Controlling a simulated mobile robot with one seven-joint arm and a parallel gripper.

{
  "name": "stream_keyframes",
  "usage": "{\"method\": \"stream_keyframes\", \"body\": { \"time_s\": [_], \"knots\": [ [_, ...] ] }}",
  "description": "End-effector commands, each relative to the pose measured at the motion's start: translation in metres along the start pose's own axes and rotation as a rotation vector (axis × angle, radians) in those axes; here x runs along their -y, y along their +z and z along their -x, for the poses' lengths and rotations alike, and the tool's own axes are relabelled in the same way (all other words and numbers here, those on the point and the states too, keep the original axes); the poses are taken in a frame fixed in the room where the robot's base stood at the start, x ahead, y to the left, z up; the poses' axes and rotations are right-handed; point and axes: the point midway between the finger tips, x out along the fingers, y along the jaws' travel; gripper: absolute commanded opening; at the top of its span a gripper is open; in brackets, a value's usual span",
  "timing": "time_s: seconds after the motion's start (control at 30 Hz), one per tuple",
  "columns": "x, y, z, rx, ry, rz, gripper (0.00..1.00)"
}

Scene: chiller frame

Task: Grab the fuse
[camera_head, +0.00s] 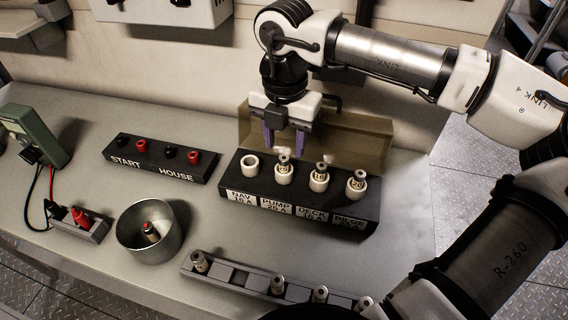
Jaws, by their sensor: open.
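A black fuse block (232,187) has a row of white sockets labelled NAV, PUMP, DECK and BILGE. The NAV socket (249,165) looks empty. A fuse stands upright in each of the others: the PUMP fuse (284,163), the DECK fuse (321,169) and the BILGE fuse (358,180). My gripper (286,149) points down with its purple fingers apart, empty, above the block around the PUMP position. I cannot tell its exact height over that fuse. Another fuse (150,231) is inside the metal cup (125,243).
A front rack (240,281) holds several spare fuses, partly hidden by my arm. A tan translucent panel (375,143) stands behind the block. A START/HOUSE terminal block (160,158) and a green meter (36,135) with leads are at left. Bench is clear between cup and block.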

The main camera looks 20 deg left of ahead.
Motion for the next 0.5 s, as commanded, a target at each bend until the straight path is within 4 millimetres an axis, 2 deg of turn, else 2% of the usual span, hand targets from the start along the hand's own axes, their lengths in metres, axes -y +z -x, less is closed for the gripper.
{"method": "stream_keyframes", "body": {
  "time_s": [0.3,0.5],
  "knots": [
    [-0.003,0.002,-0.042,-0.002,0.000,0.002,0.45],
    [-0.003,0.002,-0.046,0.000,0.000,0.001,0.45]
  ]
}}
